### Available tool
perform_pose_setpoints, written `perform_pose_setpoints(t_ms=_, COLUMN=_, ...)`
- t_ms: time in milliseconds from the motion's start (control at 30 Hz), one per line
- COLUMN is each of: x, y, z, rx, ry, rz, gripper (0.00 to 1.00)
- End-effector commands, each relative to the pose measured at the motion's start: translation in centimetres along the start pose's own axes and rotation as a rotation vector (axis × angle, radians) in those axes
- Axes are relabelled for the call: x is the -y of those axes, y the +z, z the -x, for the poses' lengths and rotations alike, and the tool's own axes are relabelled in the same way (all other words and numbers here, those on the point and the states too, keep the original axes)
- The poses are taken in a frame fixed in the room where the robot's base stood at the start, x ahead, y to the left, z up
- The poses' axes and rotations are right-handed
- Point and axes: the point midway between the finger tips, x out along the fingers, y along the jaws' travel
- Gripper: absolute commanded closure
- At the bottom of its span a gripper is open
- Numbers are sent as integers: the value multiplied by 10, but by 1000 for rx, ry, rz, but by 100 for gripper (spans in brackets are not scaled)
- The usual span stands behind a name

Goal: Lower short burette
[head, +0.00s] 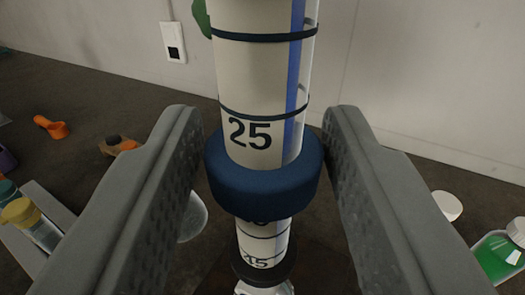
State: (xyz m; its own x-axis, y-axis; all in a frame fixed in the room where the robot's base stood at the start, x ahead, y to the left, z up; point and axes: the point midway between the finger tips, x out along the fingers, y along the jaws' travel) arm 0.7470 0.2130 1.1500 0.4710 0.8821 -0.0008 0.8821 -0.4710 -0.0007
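The burette (262,85) is a white tube with dark ring marks, a blue stripe and the number 25. It stands upright between the fingers of my gripper (265,135). A thick blue collar (263,185) is around the tube at the level of the fingertips. Below the collar the tube goes on down to a dark ring (263,270) near the bottom edge. My fingers are apart, on the left and right of the collar. A narrow gap shows at each side, so they do not look closed on it. The tube's top is out of view.
Left on the dark surface are an orange scoop (52,127), an orange-brown item (120,145) and a yellow-capped bottle (32,224). Right are a white-capped item (448,205) and a green-labelled bottle (498,256). A pale wall (420,80) with a socket (173,42) is behind.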

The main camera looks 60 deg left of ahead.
Motion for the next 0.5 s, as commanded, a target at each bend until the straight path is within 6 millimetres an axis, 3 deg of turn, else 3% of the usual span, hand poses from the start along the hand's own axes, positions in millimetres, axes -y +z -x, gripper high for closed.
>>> perform_pose_setpoints(t_ms=233, x=0, y=0, z=6, rx=0, ry=1, rz=0, gripper=60)
perform_pose_setpoints(t_ms=500, x=0, y=-1, z=30, rx=0, ry=1, rz=2, gripper=60)
